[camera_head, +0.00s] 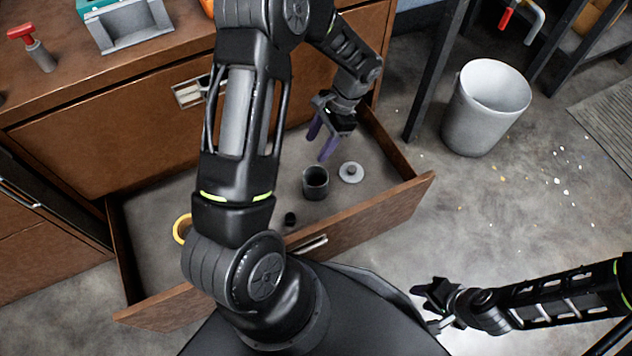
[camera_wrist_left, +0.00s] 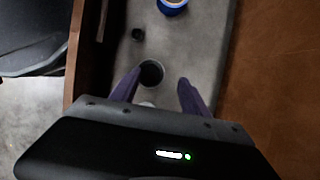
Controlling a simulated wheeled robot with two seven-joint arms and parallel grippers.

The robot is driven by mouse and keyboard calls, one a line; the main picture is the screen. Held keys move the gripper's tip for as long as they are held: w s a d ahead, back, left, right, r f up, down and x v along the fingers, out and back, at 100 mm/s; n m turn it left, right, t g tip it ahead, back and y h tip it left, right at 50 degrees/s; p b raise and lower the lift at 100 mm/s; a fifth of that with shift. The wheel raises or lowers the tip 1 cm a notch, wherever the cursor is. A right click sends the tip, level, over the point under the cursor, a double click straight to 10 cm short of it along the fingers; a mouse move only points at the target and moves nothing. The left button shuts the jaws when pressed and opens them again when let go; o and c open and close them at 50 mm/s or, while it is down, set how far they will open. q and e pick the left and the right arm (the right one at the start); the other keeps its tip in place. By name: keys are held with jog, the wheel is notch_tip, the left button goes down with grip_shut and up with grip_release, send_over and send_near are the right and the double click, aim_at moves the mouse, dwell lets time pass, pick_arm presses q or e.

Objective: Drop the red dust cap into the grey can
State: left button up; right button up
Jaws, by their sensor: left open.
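I cannot make out a red dust cap for certain in either view. My left gripper (camera_head: 322,138) is open and empty, its purple fingers pointing down over the open drawer (camera_head: 360,215). A dark can (camera_head: 316,184) stands in the drawer, with a round grey lid (camera_head: 350,172) beside it. In the left wrist view the dark can (camera_wrist_left: 151,74) shows between the finger tips; the gripper is apart from it. A large light grey bin (camera_head: 485,115) stands on the floor at the right. My right gripper (camera_head: 430,305) is low at the right; its jaw opening is unclear.
A small black piece (camera_head: 290,218) and a yellow ring (camera_head: 181,229) lie in the drawer. A blue-and-white round thing (camera_wrist_left: 172,5) shows in the left wrist view. A red-topped tool (camera_head: 32,46) stands on the cabinet. My left arm hides part of the drawer.

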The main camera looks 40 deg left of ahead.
pick_arm(q)
jog(key=v, duration=0.3)
jog(key=shift+p, duration=0.35)
dwell(0.5)
